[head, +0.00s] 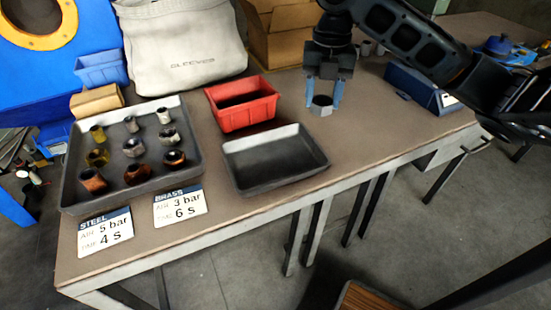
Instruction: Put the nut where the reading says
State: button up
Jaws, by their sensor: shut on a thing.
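My gripper (323,93) is shut on a grey metal nut (321,106) and holds it over the bench, to the right of the red bin. The nut is held between two blue fingers. A grey tray (70,180) at the left holds several nuts and fittings, some steel, some brass or copper coloured. An empty dark tray (275,160) lies in the middle, left of and nearer than my gripper. A red bin (243,104) stands behind it. Two cards lie at the front: the steel card (105,232) reads 5 bar, 4 s; the brass card (180,206) reads 3 bar, 6 s.
A blue bin (101,70) and a small cardboard box (96,101) stand at the back left. A grey bag (180,50) and cardboard boxes (280,45) stand behind. A dark blue box (425,88) is at the right. The bench (375,130) is bare below my gripper.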

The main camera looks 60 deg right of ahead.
send_over(291, 167)
notch_tip(291, 167, down, 6)
jog(key=shift+r+p, duration=0.1)
jog(key=shift+p, duration=0.2)
jog(key=shift+f, duration=2.1)
jog(key=shift+f+b, duration=0.35)
jog(key=shift+b, duration=0.2)
jog(key=o, duration=1.3)
jog(key=shift+r, duration=0.15)
notch_tip(291, 167, up, 12)
jog(key=p, duration=0.3)
jog(key=shift+r, duration=0.25)
